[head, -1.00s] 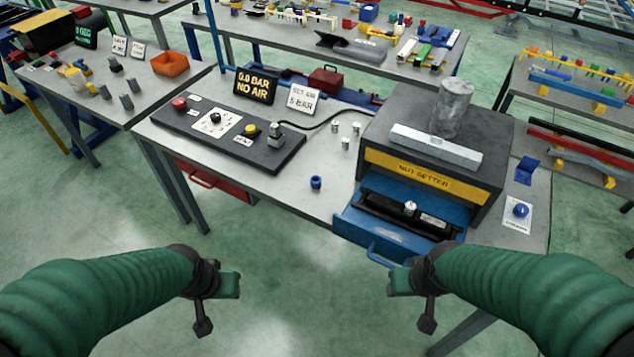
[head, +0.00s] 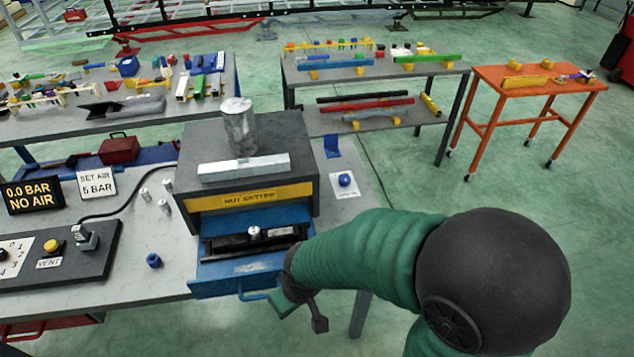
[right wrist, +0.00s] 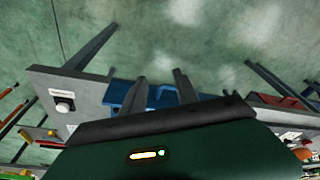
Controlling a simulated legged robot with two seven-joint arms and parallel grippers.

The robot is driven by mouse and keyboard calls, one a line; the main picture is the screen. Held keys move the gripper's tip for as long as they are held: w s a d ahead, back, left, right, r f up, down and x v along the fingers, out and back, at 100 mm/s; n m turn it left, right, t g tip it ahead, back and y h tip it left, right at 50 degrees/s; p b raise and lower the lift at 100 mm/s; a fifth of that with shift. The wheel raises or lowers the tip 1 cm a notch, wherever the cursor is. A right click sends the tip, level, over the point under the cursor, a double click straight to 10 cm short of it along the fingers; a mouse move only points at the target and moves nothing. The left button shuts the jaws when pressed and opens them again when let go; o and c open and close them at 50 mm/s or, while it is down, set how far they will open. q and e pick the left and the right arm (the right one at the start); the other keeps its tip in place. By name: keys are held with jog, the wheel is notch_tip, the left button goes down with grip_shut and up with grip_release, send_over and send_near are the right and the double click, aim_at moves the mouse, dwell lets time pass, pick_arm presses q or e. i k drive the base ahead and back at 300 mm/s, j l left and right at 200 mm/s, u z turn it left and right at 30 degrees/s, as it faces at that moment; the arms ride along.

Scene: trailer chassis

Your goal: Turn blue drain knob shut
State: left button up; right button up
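The blue drain knob (head: 345,180) sits on a small white label plate at the right end of the grey workbench (head: 360,205). The label is too small to read. My left gripper is out of view.
The nut setter box (head: 250,200) stands left of the knob, its blue drawer (head: 235,268) pulled out. A blue bracket (head: 332,147) stands behind the knob. A small blue cylinder (head: 154,260) is on the bench. Open floor lies to the right.

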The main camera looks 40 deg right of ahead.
aim_at(343, 180)
jog(key=z, duration=1.5)
jog(key=i+u, duration=1.15)
jog(key=k+l, duration=0.05)
jog(key=k, duration=0.05)
